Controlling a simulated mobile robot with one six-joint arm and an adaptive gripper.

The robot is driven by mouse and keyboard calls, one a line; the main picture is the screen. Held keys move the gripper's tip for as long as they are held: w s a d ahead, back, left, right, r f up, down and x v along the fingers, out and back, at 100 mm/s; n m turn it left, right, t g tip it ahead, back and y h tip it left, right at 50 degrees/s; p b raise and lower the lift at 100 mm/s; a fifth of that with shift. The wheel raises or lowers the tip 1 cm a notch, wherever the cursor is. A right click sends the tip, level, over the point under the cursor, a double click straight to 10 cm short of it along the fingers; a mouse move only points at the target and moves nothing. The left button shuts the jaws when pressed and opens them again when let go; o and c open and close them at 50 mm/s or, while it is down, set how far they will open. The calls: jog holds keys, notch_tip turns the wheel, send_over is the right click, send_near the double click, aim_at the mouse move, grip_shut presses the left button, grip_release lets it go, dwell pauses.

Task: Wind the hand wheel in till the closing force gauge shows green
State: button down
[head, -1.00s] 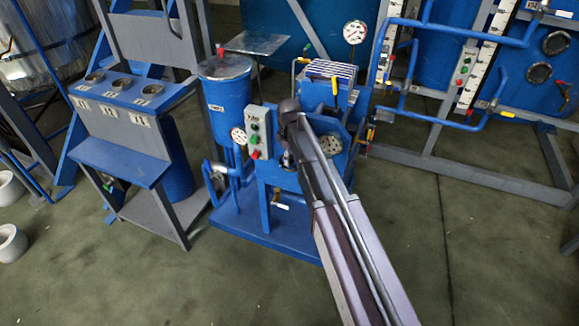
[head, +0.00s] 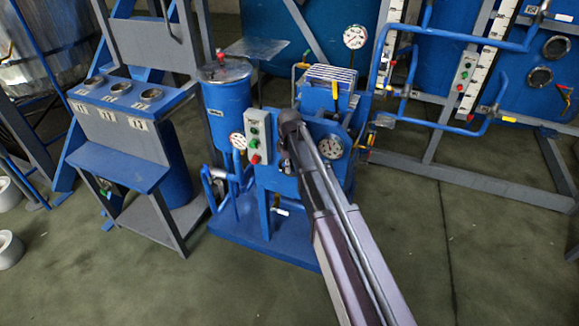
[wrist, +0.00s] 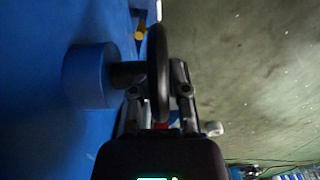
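The hand wheel (wrist: 158,72) shows edge-on in the wrist view as a dark upright disc. Its shaft leads left to a round blue boss (wrist: 90,75). My gripper (wrist: 158,92) has one finger on each side of the wheel's rim. I cannot tell whether both fingers touch it.
A grey button box (head: 257,137) and a small gauge (head: 238,141) are left of my arm. A blue tank (head: 228,110) stands behind them. A blue stand with cups (head: 120,165) is further left. Open floor (head: 440,250) lies to the right.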

jog(key=shift+s, duration=0.1)
jog(key=shift+t+y, duration=0.3)
jog(key=shift+y, duration=0.4)
jog(key=c, duration=0.6)
grip_release()
jog(key=shift+c, duration=0.2)
